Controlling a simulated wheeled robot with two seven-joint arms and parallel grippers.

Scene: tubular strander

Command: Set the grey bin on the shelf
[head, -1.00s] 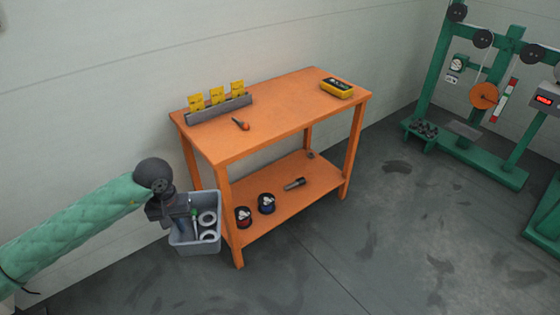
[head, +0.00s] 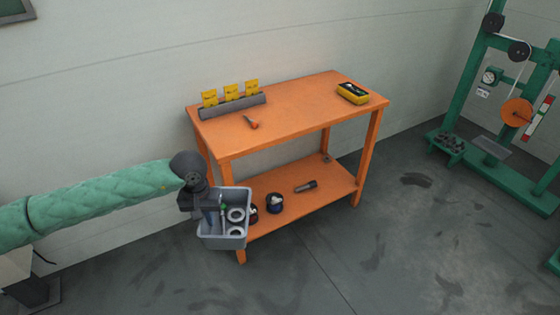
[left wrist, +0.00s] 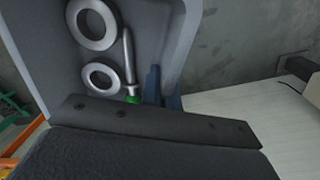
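The grey bin (head: 226,243) hangs off the front left corner of the orange workbench, overlapping the left end of its lower shelf (head: 328,186) in the head view. It holds pale rings and a tool with a green part. My left gripper (head: 207,212) is shut on the bin's left wall; its fingertips are partly hidden. In the left wrist view the bin (left wrist: 178,55) fills the upper left, with two rings and a green-ended tool inside. My right gripper is not in view.
The bench top (head: 300,108) carries yellow cards, a screwdriver and a yellow box (head: 352,93). Green machinery (head: 500,170) stands right.

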